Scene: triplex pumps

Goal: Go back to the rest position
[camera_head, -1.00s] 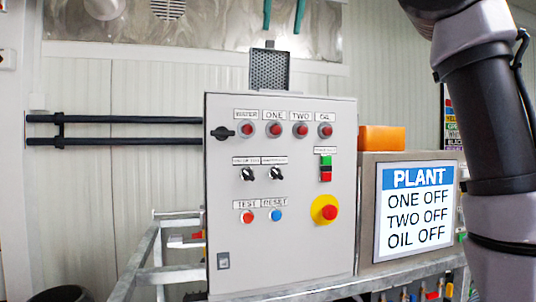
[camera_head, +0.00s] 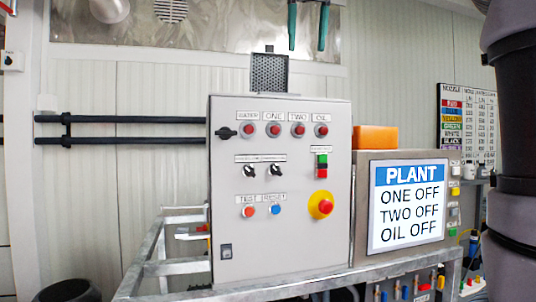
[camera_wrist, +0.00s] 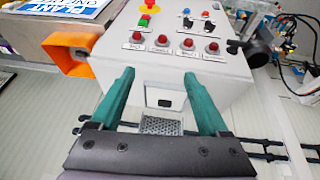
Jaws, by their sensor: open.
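My gripper (camera_head: 308,27) shows at the top of the head view as two green fingers, spread apart with nothing between them. In the wrist view the gripper (camera_wrist: 160,100) is open above the grey control panel (camera_wrist: 158,68), apart from it as far as I can tell. The control panel (camera_head: 280,225) stands upright in the head view, with red lamps, switches, a red-on-yellow stop button (camera_head: 320,205) and a red-green switch (camera_head: 321,166). My dark arm runs down the right edge of the head view.
A screen (camera_head: 408,208) reads PLANT, ONE OFF, TWO OFF, OIL OFF. An orange box (camera_head: 375,138) sits on top beside the panel. A perforated grey box (camera_head: 269,73) rises behind the panel. Dark pipes (camera_head: 130,119) run along the left wall. A nozzle chart (camera_head: 467,125) hangs at right.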

